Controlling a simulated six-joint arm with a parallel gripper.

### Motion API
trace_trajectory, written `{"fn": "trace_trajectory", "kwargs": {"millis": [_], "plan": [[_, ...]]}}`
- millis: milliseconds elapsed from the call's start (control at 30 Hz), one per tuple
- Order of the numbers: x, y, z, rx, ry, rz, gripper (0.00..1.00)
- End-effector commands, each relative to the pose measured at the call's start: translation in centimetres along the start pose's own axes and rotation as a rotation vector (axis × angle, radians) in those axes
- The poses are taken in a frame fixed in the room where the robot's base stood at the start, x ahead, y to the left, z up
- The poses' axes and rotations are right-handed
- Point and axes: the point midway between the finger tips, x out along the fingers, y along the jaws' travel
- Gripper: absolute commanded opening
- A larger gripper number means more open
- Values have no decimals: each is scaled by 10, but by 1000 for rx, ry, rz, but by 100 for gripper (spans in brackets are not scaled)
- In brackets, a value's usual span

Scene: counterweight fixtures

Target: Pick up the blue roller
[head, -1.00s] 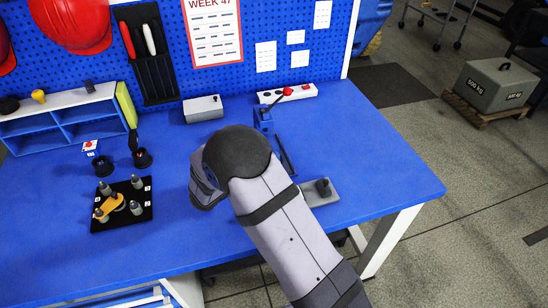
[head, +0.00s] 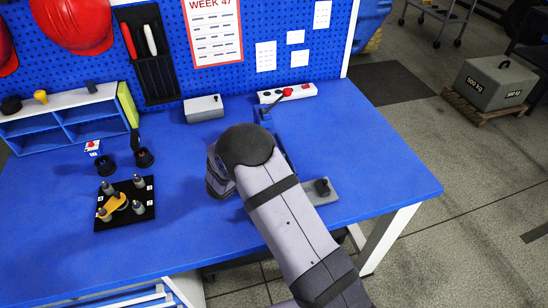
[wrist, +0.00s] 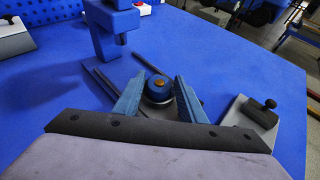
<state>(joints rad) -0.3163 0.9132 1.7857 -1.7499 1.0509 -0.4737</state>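A gap to each finger is too small to judge. In the head view, my arm hides the roller and the fingers.
A blue upright fixture (wrist: 108,30) and dark rails stand just beyond the roller. A grey plate with a black knob (head: 322,188) lies to the right. A black pegged board (head: 146,213) is at left.

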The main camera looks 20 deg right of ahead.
Motion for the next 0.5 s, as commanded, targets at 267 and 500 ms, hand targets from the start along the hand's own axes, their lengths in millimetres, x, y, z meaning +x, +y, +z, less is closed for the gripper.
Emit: {"fn": "trace_trajectory", "kwargs": {"millis": [267, 500], "plan": [[0, 0, 0, 0, -1, 0, 0], [-2, 1, 5, 2, -2, 1, 0]]}}
